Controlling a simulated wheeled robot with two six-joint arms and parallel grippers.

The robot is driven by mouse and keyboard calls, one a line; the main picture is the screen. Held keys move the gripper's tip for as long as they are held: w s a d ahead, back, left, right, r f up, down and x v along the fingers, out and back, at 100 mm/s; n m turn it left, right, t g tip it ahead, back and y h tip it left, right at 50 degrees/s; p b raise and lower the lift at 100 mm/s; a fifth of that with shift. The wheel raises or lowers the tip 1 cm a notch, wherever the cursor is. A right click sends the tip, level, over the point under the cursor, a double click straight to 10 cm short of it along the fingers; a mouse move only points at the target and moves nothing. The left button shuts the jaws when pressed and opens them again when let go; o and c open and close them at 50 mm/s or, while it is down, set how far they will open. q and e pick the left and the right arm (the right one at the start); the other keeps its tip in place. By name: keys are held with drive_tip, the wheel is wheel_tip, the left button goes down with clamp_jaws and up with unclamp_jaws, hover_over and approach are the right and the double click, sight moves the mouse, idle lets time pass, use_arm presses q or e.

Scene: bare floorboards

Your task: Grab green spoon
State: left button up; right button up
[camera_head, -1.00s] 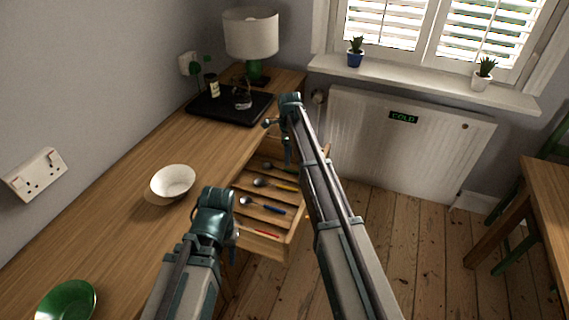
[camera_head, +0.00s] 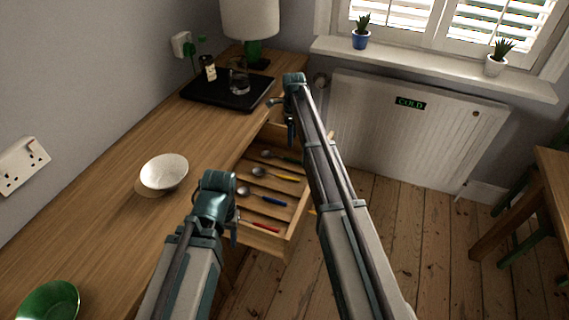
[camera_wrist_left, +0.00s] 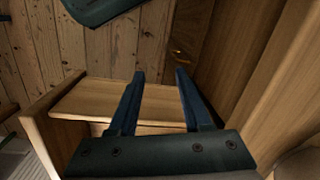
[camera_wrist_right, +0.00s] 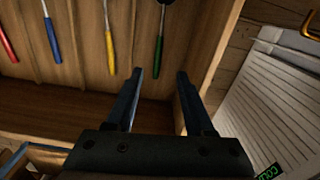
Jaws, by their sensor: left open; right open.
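The green-handled spoon (camera_wrist_right: 159,45) lies in the open drawer (camera_head: 291,240), the furthest of a row of cutlery. In the head view its bowl (camera_head: 266,153) shows, with part of the handle near my right arm. My right gripper (camera_wrist_right: 159,75) is open and empty; in the right wrist view its fingertips point at the lower end of the green handle, with the spoon outside the jaws. My left gripper (camera_wrist_left: 160,76) is open and empty, above the near end of the drawer. Its fingertips are mostly hidden in the head view.
Yellow (camera_head: 275,174), blue (camera_head: 263,198) and red-handled (camera_head: 262,226) cutlery lies beside it in the drawer. On the counter stand a white bowl (camera_head: 164,172), a green bowl (camera_head: 48,302) and a black tray (camera_head: 222,94). A radiator (camera_head: 410,130) stands beyond the drawer.

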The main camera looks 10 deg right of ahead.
drive_tip(key=b, duration=0.4)
hover_over(292, 159)
drive_tip(key=f, duration=0.5)
drive_tip(key=shift+w+f, duration=0.1)
drive_tip(key=shift+w, duration=0.1)
drive_tip(key=f+b, duration=0.5)
drive_tip(key=shift+s+f, duration=0.15)
drive_tip(key=shift+s, duration=0.05)
clamp_jaws()
